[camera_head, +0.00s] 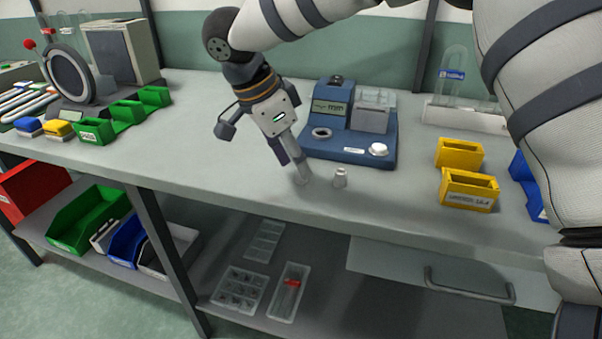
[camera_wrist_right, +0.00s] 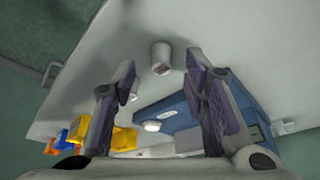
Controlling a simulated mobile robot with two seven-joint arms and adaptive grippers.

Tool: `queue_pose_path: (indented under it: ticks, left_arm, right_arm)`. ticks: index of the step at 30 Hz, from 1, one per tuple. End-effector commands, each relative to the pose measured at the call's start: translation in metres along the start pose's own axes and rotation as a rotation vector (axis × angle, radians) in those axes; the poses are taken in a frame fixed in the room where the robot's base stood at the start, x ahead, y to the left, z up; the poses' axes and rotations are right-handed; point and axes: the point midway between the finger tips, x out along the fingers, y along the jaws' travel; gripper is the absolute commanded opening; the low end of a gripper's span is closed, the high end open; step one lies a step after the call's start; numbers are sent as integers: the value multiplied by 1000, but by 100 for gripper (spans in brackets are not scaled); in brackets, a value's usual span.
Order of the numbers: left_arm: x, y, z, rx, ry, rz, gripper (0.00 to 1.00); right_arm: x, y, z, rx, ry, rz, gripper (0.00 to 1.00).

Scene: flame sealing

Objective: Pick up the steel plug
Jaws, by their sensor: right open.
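The steel plug (camera_head: 340,177) is a small light-grey stepped cylinder that stands upright on the bench top, in front of the blue machine. In the right wrist view the plug (camera_wrist_right: 161,57) lies beyond the fingertips, in line with the gap between them. My right gripper (camera_head: 302,174) points down at the bench, just left of the plug and apart from it. In the right wrist view its two fingers (camera_wrist_right: 162,80) are spread with nothing between them. My left gripper is not in view.
The blue machine (camera_head: 350,151) stands close behind the plug. Yellow bins (camera_head: 469,190) sit to the right, and green bins (camera_head: 98,132) to the far left. A rack with glass tubes (camera_head: 465,117) stands at the back right. The bench's front edge is near; the bench left of my gripper is clear.

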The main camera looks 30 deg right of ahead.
Motion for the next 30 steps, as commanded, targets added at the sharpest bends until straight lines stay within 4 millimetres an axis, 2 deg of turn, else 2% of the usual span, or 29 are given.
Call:
queue_pose_path:
  ticks: [4, 11, 12, 17, 26, 30]
  left_arm:
    - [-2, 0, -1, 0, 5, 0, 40]
    - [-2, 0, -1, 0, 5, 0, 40]
    - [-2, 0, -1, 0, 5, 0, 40]
    - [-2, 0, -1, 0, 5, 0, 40]
    - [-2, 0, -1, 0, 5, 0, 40]
    - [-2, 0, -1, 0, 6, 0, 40]
  right_arm:
    - [22, 0, 0, 1, 0, 0, 40]
    - [26, 0, 0, 1, 0, -2, 40]
    - [26, 0, 0, 1, 0, -2, 36]
    - [26, 0, 0, 1, 0, -1, 0]
    - [25, 0, 0, 1, 0, -2, 0]
    - [17, -1, -4, 3, 0, -3, 0]
